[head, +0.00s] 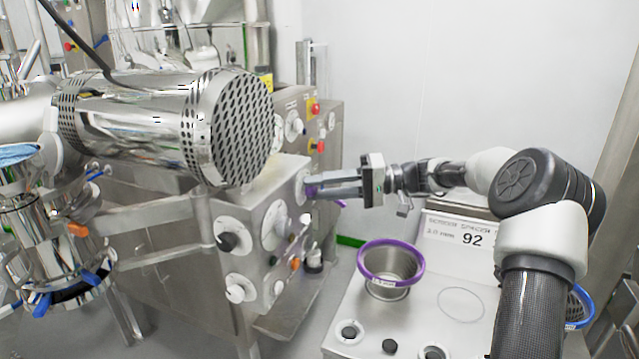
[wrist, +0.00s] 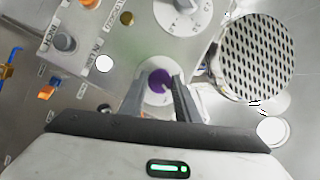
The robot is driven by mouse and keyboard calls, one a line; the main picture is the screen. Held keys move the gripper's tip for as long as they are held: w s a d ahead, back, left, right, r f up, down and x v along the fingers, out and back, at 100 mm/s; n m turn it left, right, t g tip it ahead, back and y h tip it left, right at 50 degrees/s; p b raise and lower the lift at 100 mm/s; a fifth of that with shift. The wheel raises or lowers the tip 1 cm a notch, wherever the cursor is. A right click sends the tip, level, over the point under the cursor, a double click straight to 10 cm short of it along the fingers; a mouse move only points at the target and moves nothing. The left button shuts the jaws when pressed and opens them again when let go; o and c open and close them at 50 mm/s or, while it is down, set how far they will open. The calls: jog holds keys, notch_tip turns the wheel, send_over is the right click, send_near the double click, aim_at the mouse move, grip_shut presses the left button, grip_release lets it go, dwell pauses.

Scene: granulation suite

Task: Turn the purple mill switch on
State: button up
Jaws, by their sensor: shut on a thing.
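The purple mill switch (wrist: 160,81) is a purple knob on a round white plate on the steel machine's panel. In the wrist view it sits between the tips of my gripper (wrist: 159,92), one finger on each side. My gripper is shut on it. In the head view my gripper (head: 312,187) reaches in from the right to the panel's upper right part, and a bit of purple shows by the fingertips. The fingers hide most of the switch there, and its exact setting cannot be told.
A white dial (wrist: 183,13), an orange knob (wrist: 47,92) and a grey button (wrist: 65,42) are near the switch. A perforated motor drum (head: 228,125) hangs close by. A scale (head: 400,310) with a purple-rimmed bowl (head: 390,262) stands below my arm.

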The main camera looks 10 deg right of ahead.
jog(key=shift+f+m+y+p, duration=0.15)
jog(key=shift+m+y+p, duration=0.5)
jog(key=shift+m, duration=1.05)
jog(key=o, duration=1)
jog(key=shift+o, duration=0.2)
jog(key=s+d+b, duration=0.2)
jog(key=s+d, duration=0.1)
jog(key=d, duration=1.4)
jog(key=shift+s, duration=0.2)
